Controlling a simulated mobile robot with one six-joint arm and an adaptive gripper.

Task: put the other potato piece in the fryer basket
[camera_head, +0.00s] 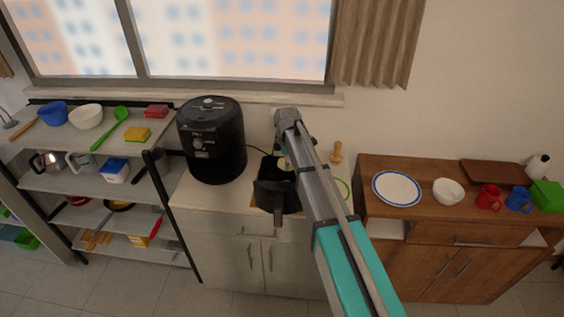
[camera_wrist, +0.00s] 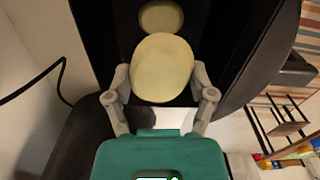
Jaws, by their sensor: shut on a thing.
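My gripper (camera_wrist: 162,88) is shut on a pale yellow potato piece (camera_wrist: 163,68), seen large between its fingers in the wrist view. A second pale potato piece (camera_wrist: 161,16) shows beyond it, against the dark inside of the black fryer basket (camera_wrist: 228,75). The held piece is over the basket opening; I cannot tell whether it touches the basket. In the head view the basket (camera_head: 276,198) stands on the counter, and my arm covers its right part. The fingers are mostly hidden there.
The black air fryer (camera_head: 212,150) stands on the counter left of the basket. A shelf rack (camera_head: 95,185) with kitchenware is farther left. A wooden cabinet (camera_head: 455,220) on the right holds a plate (camera_head: 397,188), a bowl (camera_head: 448,191) and mugs.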

